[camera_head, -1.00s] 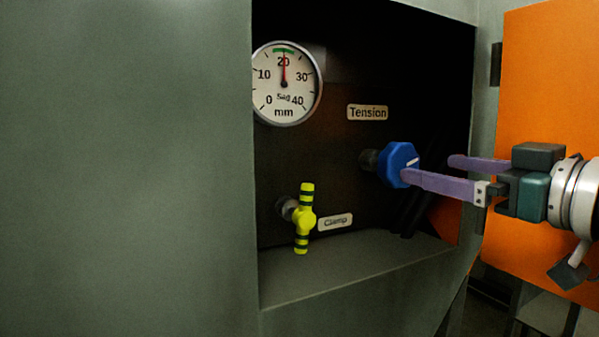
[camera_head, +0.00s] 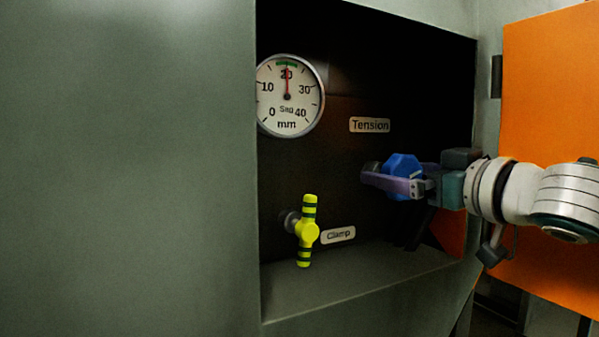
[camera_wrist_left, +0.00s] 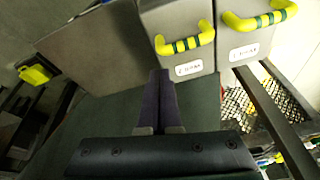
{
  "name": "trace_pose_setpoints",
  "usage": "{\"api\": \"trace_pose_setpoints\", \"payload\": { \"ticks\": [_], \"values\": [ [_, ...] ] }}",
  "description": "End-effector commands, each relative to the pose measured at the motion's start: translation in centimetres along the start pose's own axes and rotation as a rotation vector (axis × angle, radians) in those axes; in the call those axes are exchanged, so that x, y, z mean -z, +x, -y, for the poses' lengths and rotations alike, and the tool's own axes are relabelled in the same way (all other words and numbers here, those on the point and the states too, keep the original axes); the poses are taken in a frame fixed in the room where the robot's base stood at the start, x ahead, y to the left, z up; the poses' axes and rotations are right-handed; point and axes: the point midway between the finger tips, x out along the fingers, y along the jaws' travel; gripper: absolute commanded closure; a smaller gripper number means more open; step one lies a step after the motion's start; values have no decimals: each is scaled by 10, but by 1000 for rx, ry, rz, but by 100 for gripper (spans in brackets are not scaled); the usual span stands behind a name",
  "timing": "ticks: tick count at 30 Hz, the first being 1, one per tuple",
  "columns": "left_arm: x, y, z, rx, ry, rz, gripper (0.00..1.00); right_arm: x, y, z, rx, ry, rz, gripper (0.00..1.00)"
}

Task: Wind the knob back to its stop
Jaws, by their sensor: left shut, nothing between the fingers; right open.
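The blue faceted knob (camera_head: 403,163) sits on the dark panel below the "Tension" label (camera_head: 370,125). My right gripper (camera_head: 368,173) reaches in from the right, with its purple fingers astride the knob and open. The near finger covers the knob's lower part, and the far finger is mostly hidden; I cannot tell whether either touches it. The round "Sag" gauge (camera_head: 290,95) has its red needle at about 20 mm, at the green band. My left gripper (camera_wrist_left: 160,76) shows only in the left wrist view, its fingers together and empty.
A yellow-green striped clamp handle (camera_head: 308,231) stands upright below left of the knob, beside its "Clamp" label (camera_head: 338,234). An orange door (camera_head: 550,90) is open at the right. In the left wrist view, grey boxes with yellow handles (camera_wrist_left: 187,43) lie beyond the left fingers.

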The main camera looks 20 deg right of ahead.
Motion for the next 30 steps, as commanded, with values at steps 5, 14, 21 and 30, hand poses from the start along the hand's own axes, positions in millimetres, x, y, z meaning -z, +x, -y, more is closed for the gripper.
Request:
{"api": "trace_pose_setpoints", "payload": {
  "ticks": [5, 14, 21, 30],
  "values": [
    [0, 0, 1, 3, 4, 1, 100, 0, 0, 0, 0, 0, 0, 7],
    [0, 0, 1, 3, 4, 1, 100, 0, 0, 0, 0, 0, 0, 40],
    [0, 0, 0, 2, 2, 0, 100, 0, 0, 0, 0, 0, -1, 68],
    [1, -2, -1, -4, -5, -1, 100, 1, 0, 0, 0, -29, 0, 71]
  ]
}}
